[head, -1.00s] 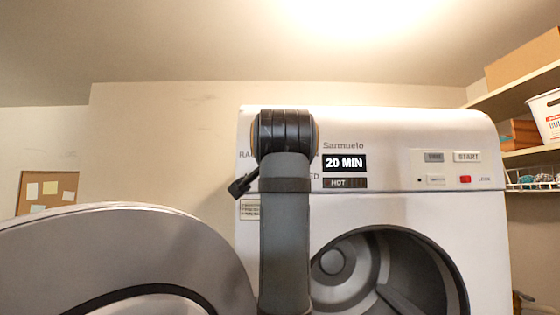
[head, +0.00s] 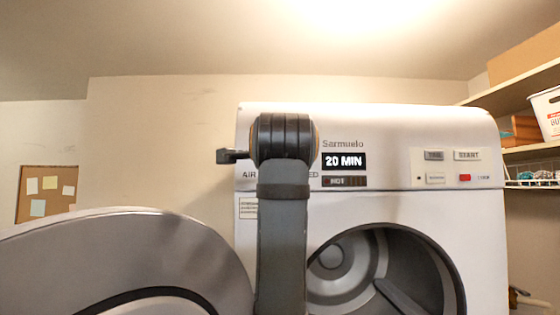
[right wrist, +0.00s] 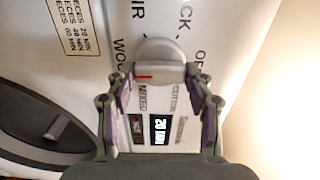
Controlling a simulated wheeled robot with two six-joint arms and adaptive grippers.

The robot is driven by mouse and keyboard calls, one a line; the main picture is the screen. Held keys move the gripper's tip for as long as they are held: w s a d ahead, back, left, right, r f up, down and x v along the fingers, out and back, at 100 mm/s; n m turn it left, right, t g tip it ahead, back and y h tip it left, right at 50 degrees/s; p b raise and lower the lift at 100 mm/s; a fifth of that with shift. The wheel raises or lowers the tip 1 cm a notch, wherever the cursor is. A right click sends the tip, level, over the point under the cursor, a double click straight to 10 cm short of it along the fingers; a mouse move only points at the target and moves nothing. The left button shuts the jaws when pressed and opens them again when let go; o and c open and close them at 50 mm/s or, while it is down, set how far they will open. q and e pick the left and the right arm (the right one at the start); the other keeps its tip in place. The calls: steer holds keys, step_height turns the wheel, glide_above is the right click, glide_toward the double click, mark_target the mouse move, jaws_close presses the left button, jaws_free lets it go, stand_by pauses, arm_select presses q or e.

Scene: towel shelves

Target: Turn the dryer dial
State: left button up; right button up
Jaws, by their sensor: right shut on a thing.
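The white dryer (head: 400,122) stands ahead, with a display (head: 345,161) reading 20 MIN. The round pale dial (right wrist: 160,50) has a raised grip bar with a red mark and printed labels around it. It shows in the right wrist view; in the head view my right arm hides it. My right gripper (right wrist: 160,73) is shut on the dial, one finger on each side of its bar. My left gripper is not in view.
The round dryer door (head: 130,245) stands open at the lower left, and the drum (head: 385,275) is visible. START and other buttons (head: 466,155) sit on the panel's right. Shelves (head: 530,152) with boxes and a basket stand at the far right.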

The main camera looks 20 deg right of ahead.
steer(key=shift+f, duration=0.15)
stand_by(0.3)
steer(key=o, duration=0.9)
steer(key=shift+o, duration=1.3)
steer(key=shift+w+a, duration=0.15)
steer(key=shift+w, duration=0.05)
steer(key=shift+s+r, duration=0.1)
steer(key=shift+r, duration=0.1)
